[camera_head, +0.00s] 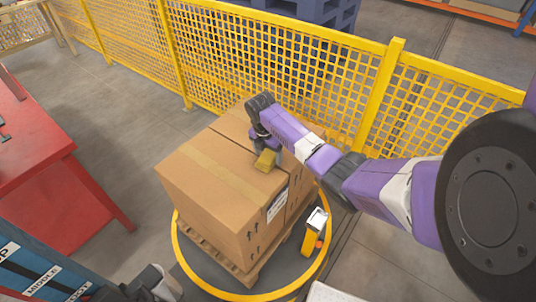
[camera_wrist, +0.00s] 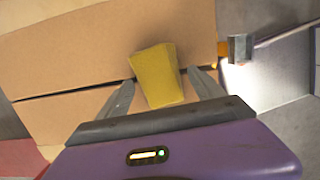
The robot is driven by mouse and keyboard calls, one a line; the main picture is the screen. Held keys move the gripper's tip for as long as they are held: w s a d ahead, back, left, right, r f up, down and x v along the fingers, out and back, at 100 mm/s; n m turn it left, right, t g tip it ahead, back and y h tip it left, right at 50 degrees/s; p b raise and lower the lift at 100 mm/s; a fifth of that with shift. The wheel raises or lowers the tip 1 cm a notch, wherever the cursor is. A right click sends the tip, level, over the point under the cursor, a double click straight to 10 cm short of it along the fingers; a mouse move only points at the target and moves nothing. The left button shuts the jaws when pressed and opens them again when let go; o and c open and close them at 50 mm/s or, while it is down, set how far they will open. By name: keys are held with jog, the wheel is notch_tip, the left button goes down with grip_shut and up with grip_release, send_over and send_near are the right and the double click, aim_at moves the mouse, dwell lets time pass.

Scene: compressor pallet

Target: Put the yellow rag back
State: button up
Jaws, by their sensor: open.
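The yellow rag (camera_head: 265,161) is a small yellow block-like piece on top of the cardboard boxes (camera_head: 208,180). In the wrist view the rag (camera_wrist: 157,76) lies between and partly beyond the two fingers of my gripper (camera_wrist: 163,80). The fingers are spread, with a gap showing on the rag's right side; the left finger is close to its lower left edge. I cannot tell whether that finger touches it. In the head view my gripper (camera_head: 258,148) points down over the box top, right above the rag, and its fingers are largely hidden.
The boxes stand on a wooden pallet (camera_head: 214,257) inside a yellow ring (camera_head: 232,296). A yellow post with a grey top (camera_head: 314,233) stands to the right. A yellow mesh fence (camera_head: 270,60) runs behind. A red table (camera_head: 40,160) is at the left, with bare floor between.

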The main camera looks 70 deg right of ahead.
aim_at(266, 158)
jog(key=shift+f+b, duration=0.1)
jog(key=shift+b, duration=0.25)
jog(key=r, duration=0.5)
jog(key=a+r+b, duration=0.1)
jog(key=r, duration=0.2)
jog(key=shift+w, duration=0.1)
